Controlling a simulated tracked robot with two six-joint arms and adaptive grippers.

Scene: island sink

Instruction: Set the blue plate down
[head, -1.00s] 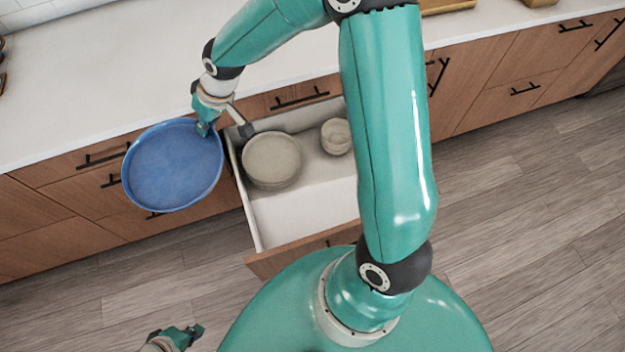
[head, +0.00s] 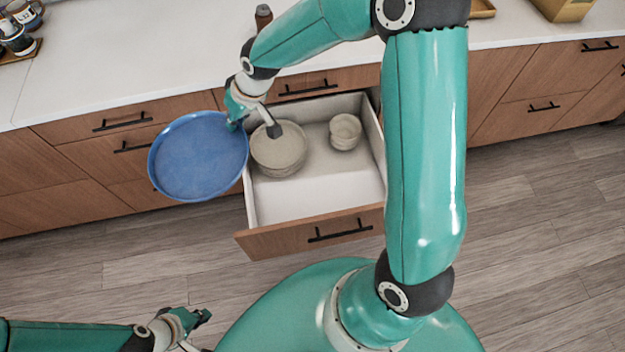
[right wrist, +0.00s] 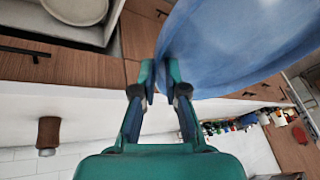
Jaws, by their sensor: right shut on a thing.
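The blue plate (head: 197,158) is held out in the air in front of the cabinet fronts, left of the open drawer, in the head view. My right gripper (head: 235,121) is shut on its upper right rim. In the right wrist view the plate (right wrist: 235,45) fills the upper right, with its edge between the fingers of the right gripper (right wrist: 165,75). My left gripper (head: 203,317) is low in the head view, away from the plate. Its fingers show too small to tell whether they are open or shut.
The open drawer (head: 315,198) holds stacked bowls (head: 278,148) on the left and smaller bowls (head: 345,130) on the right; its front part is empty. The white counter (head: 130,60) behind is largely clear, with a dark bottle (head: 263,16) and mugs (head: 20,35) at the back.

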